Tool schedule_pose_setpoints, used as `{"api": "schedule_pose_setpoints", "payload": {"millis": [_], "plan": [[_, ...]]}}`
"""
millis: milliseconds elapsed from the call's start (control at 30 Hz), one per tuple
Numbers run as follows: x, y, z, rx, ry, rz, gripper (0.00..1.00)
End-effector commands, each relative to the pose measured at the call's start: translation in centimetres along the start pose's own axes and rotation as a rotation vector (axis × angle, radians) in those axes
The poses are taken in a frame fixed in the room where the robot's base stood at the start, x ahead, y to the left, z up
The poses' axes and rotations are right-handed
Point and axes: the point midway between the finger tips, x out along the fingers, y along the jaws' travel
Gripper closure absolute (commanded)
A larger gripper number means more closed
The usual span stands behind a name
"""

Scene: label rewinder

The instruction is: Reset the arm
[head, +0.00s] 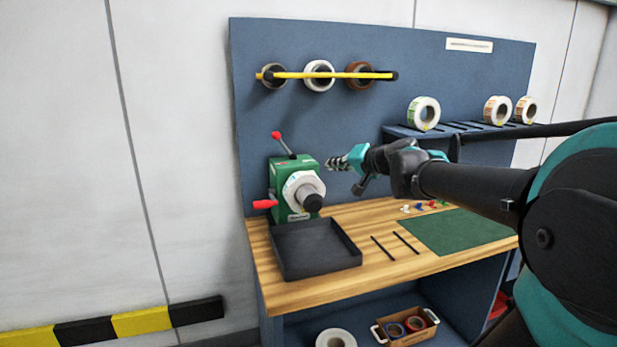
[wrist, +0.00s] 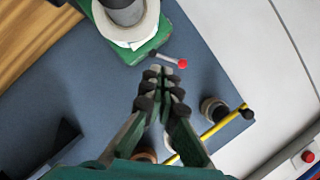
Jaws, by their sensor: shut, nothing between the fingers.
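My arm reaches in from the right in the head view. My gripper (head: 335,163) is in the air above the workbench (head: 330,282), to the right of the green label rewinder (head: 285,180). In the wrist view my gripper (wrist: 164,82) has its fingertips together with nothing between them. The rewinder (wrist: 151,44) shows at the top of that view, apart from the fingertips, with a white roll on its spindle. Its red-knobbed lever (head: 278,137) points up, and a second red knob (head: 265,204) sticks out to the left.
A black tray (head: 316,263) sits at the bench's front left. Two black rods and a green mat (head: 455,231) lie to its right. A yellow bar (head: 327,75) on the blue back panel holds 3 rolls. A shelf (head: 450,133) holds more rolls. Below are a box (head: 407,328) and a roll.

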Motion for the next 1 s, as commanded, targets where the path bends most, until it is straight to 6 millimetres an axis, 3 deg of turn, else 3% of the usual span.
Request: {"api": "schedule_pose_setpoints", "payload": {"millis": [267, 367, 500, 700, 833, 1000], "plan": [[-0.6, 6.1, 8.0, -0.107, -0.148, 0.125, 1.00], [-1.6, 9.8, 12.2, -0.161, -0.227, 0.208, 1.00], [-4.4, 16.4, 18.9, -0.244, -0.354, 0.366, 1.00], [-10.2, 24.7, 26.2, -0.337, -0.497, 0.608, 1.00], [-13.4, 28.0, 28.6, -0.371, -0.546, 0.726, 1.00], [-15.3, 29.6, 29.7, -0.389, -0.569, 0.793, 1.00]]}}
